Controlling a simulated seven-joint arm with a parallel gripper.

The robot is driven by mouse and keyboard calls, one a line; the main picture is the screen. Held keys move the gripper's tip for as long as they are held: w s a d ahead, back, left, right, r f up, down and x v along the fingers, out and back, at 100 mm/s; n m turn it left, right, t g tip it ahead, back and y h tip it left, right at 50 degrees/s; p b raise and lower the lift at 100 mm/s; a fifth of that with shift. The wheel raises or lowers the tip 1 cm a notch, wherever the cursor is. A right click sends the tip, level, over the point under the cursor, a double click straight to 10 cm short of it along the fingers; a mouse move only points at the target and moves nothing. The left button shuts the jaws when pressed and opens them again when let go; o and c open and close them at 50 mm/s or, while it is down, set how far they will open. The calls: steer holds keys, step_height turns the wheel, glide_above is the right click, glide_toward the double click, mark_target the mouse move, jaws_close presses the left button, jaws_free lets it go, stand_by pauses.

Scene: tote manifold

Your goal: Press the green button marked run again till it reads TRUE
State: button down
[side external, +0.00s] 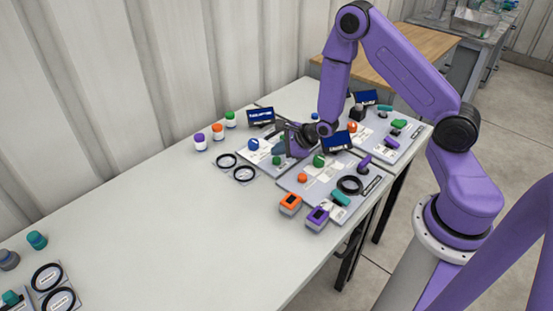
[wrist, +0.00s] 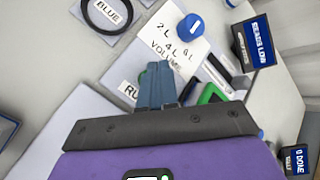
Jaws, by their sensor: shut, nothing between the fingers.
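My gripper (wrist: 157,75) is shut and empty, its fingertips low over a pale panel in the wrist view. A white label beginning "RU" (wrist: 128,91) shows just left of the fingers, its end hidden by them. Contact cannot be told.
A blue volume knob (wrist: 192,25) and a green-edged dark part (wrist: 212,94) lie near the fingers. A black ring by a BLUE label (wrist: 107,14) is upper left. Coloured jars (side external: 217,131) stand behind the panels. The table's middle (side external: 190,215) is clear.

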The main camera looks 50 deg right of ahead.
mark_target(279, 161)
steer(key=shift+f, duration=0.3)
steer(key=shift+f, duration=0.45)
stand_by(0.8)
steer(key=shift+r, duration=0.9)
steer(key=shift+r, duration=2.5)
